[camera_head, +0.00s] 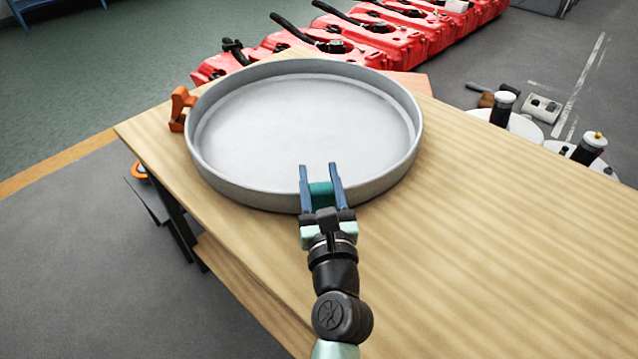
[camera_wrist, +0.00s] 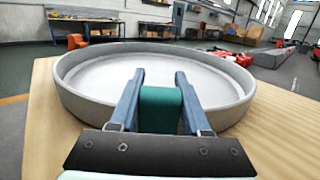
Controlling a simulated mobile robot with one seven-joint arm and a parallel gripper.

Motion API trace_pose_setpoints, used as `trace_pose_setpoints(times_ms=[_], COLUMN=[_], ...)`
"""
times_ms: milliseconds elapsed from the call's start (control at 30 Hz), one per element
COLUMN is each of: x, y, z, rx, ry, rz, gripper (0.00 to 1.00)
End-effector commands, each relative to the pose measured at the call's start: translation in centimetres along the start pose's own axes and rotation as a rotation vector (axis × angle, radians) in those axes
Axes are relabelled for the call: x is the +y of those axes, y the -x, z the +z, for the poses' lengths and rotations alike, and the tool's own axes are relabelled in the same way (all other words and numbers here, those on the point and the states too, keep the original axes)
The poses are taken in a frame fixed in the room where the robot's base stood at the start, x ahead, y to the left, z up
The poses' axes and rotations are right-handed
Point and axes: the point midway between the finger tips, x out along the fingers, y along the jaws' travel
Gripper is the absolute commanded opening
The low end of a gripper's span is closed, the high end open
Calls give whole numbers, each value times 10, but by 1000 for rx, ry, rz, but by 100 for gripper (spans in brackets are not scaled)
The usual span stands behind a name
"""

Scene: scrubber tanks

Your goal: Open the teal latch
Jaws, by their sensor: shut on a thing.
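The teal latch (camera_head: 320,194) is at the near rim of a round grey metal pan or lid (camera_head: 205,165). My gripper (camera_head: 320,172) reaches over that rim with its two blue fingers on either side of the latch, shut on it. In the wrist view the latch (camera_wrist: 160,110) is a teal block between the fingers (camera_wrist: 158,82), in front of the pan's near wall. The fingers and the gripper body hide the latch's lower part and its mount. An orange latch (camera_head: 180,108) sits at the pan's left side.
The pan stands on a wooden table (camera_head: 500,230), whose right part is clear. Red tanks (camera_head: 350,50) with black handles lie behind it. Dark bottles (camera_head: 503,110) on white round surfaces stand at the right.

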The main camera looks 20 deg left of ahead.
Motion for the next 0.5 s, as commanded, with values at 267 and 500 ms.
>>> trace_pose_setpoints(times_ms=[267, 500], x=[0, 0], y=[5, 10], z=[0, 7], rx=[-120, -193], ry=[-3, 1], rz=[-1, -1], gripper=[0, 0])
